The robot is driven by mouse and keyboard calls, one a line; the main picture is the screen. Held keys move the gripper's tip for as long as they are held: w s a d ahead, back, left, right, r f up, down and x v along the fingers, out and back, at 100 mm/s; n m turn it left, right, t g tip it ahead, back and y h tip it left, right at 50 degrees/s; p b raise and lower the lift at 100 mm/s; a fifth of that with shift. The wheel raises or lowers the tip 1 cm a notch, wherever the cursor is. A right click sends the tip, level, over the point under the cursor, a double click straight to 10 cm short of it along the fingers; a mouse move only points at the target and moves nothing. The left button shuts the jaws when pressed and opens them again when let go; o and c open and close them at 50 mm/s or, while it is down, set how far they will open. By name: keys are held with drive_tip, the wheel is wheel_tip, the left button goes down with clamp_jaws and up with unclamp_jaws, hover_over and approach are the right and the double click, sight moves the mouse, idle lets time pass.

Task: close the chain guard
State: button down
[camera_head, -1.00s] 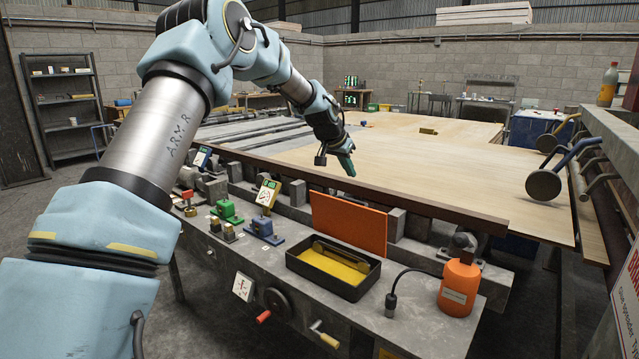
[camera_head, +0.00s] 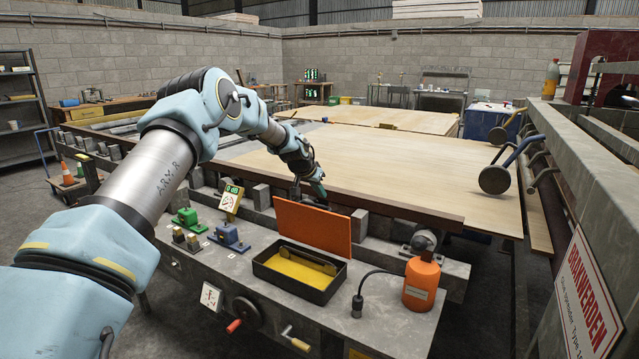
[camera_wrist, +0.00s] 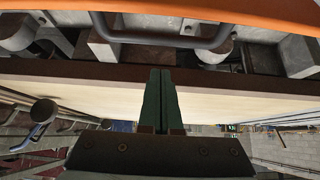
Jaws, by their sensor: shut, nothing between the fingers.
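The chain guard appears to be the orange panel (camera_head: 312,227), standing raised along the machine's edge behind the black tray. In the wrist view, its orange edge (camera_wrist: 235,12) crosses the top, with a dark bar handle (camera_wrist: 160,40) just below it. My gripper (camera_head: 320,191) is beyond the panel's upper right edge, over the border of the wood sheet. Its green fingers (camera_wrist: 160,74) are together and empty, pointing toward the handle with a gap between.
Green (camera_head: 188,219) and blue (camera_head: 228,234) blocks are to the left. The large wood sheet (camera_head: 400,165) lies flat behind.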

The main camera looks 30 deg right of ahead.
drive_tip(key=shift+s+a+f+p, duration=0.2)
drive_tip(key=shift+s+a+p, duration=0.15)
drive_tip(key=shift+a, duration=0.3)
drive_tip(key=shift+s+a+f+p, duration=0.25)
drive_tip(key=shift+s+a, duration=0.1)
drive_tip(key=shift+a, duration=0.25)
